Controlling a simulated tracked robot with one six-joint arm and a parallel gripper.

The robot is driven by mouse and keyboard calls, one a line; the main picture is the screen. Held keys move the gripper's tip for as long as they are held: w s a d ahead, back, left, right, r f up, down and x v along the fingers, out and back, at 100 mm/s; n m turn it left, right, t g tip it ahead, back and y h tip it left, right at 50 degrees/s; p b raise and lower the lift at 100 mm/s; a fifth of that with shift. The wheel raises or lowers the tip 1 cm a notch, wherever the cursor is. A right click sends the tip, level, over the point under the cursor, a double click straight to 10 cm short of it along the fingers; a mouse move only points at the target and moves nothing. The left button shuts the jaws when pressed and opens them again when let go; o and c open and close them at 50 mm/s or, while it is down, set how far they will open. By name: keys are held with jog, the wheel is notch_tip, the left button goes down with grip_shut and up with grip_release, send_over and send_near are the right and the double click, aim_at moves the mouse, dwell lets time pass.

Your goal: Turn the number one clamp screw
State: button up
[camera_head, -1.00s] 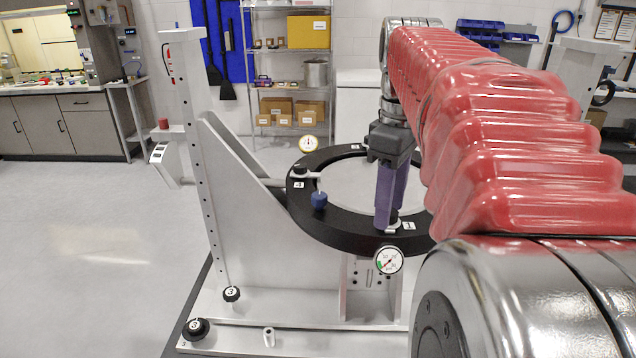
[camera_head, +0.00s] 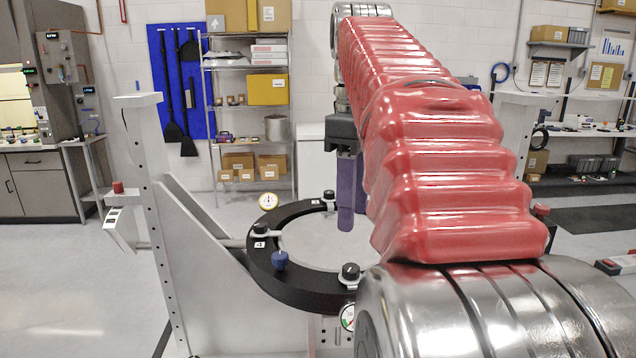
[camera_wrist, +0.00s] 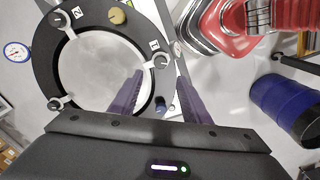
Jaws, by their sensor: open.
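The number one clamp, with a black screw knob (camera_head: 350,271), sits on the near side of the black ring (camera_head: 290,290). In the wrist view its knob (camera_wrist: 161,62) is beside the label 1, on the ring's right side. My gripper (camera_head: 353,222) has two purple fingers, open and empty. In the head view it shows above and beyond this knob, over the ring's opening. In the wrist view the fingers (camera_wrist: 160,76) point toward the clamp, which appears between their tips. I see no contact with the knob.
Clamp 4 (camera_head: 261,229), a blue knob (camera_head: 279,261) and a far clamp (camera_head: 329,196) stand on the ring. A dial gauge (camera_head: 268,201) is behind it, another (camera_head: 348,317) in front. A tall white post (camera_head: 150,190) stands left. A blue barrel (camera_wrist: 285,105) lies right in the wrist view.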

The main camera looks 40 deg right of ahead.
jog(key=shift+r, duration=1.65)
jog(key=s+a+f+m+t, duration=0.1)
jog(key=a+f+m+t, duration=0.1)
jog(key=a+f, duration=0.9)
jog(key=s+a+f+m+t, duration=0.2)
jog(key=a+f+m+t, duration=0.1)
jog(key=a+f, duration=0.9)
notch_tip(320, 180, down, 6)
jog(key=shift+s+r+t, duration=0.15)
jog(key=shift+t, duration=0.15)
